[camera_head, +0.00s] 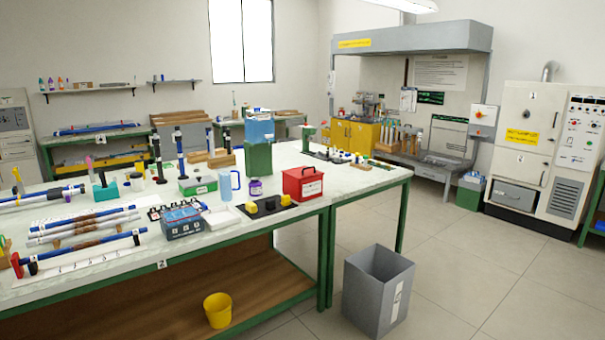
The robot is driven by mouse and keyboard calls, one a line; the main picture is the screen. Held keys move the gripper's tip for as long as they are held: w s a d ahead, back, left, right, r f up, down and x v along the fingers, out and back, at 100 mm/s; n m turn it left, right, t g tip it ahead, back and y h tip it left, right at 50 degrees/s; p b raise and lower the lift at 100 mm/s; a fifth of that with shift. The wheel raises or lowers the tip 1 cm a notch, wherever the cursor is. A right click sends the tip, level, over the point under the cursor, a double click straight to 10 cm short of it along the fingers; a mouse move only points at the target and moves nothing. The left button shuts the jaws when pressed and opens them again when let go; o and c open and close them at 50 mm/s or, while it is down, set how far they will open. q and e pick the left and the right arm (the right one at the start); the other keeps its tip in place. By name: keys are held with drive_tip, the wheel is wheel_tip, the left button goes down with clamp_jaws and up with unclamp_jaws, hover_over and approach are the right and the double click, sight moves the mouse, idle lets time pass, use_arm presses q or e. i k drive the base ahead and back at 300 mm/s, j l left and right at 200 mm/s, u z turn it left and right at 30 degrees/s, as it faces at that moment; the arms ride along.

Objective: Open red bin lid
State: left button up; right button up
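A red bin (303,186) stands on the white worktop near the front right corner of the nearer table. It is a small box with a white label on its front. Neither of my grippers is in the view.
A black mat with yellow blocks (266,205) lies left of the red bin, and a green container (258,158) stands behind it. A grey waste bin (377,290) stands on the floor by the table (130,271). Open floor lies to the right.

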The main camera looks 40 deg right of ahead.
sight(304, 172)
drive_tip(key=i+l, duration=0.2)
drive_tip(key=l, duration=0.15)
drive_tip(key=i+l, duration=0.15)
drive_tip(key=l, duration=0.2)
drive_tip(key=i+l, duration=0.2)
drive_tip(key=l, duration=0.1)
